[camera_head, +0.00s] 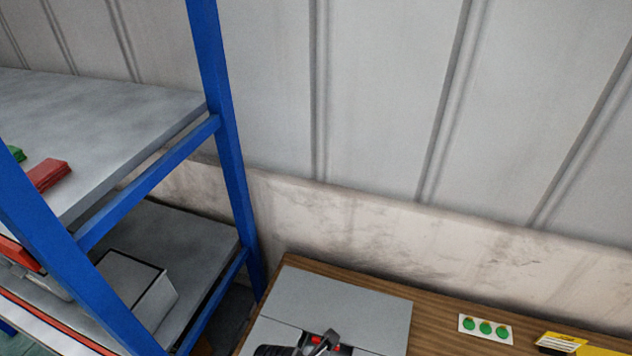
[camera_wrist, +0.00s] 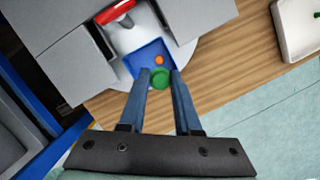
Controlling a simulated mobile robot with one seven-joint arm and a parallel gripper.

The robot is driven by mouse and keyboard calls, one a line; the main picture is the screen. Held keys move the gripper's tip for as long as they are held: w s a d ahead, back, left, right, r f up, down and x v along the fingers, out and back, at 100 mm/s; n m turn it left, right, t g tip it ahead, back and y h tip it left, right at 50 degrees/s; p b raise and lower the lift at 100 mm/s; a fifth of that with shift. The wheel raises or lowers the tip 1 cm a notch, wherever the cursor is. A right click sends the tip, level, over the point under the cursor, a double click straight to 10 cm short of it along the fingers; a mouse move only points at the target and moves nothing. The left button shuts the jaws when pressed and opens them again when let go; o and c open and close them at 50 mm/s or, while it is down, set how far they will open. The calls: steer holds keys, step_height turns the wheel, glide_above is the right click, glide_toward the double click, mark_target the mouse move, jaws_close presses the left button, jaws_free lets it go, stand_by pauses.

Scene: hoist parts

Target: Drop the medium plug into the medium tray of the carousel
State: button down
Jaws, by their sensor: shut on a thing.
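In the wrist view my gripper (camera_wrist: 160,73) is shut on a round green plug (camera_wrist: 160,78), held between the fingertips. The carousel (camera_wrist: 190,53) is a pale disc partly under grey covers. Its blue tray (camera_wrist: 143,66) shows in the gap between the covers, just beyond the fingertips. A small orange piece (camera_wrist: 159,60) is in view at this tray. A red tray (camera_wrist: 114,12) shows farther up, partly cut off. The green plug appears at the near edge of the blue tray; its height above it is unclear. In the head view the grey cover (camera_head: 340,297) hides most of the carousel.
The wooden table (camera_head: 432,325) carries a card with green dots (camera_head: 485,328) and a yellow label (camera_head: 560,342). A white container (camera_wrist: 291,48) stands at the right in the wrist view. A blue-framed shelf (camera_head: 225,120) stands left of the table, with a wall behind.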

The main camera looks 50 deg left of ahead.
step_height(320, 180, down, 5)
steer(key=b, duration=0.5)
steer(key=shift+r, duration=0.1)
steer(key=c, duration=0.5)
jaws_free()
steer(key=shift+r, duration=0.1)
steer(key=b+v, duration=0.1)
steer(key=v, duration=1.1)
steer(key=shift+s+r, duration=0.1)
steer(key=shift+r, duration=0.3)
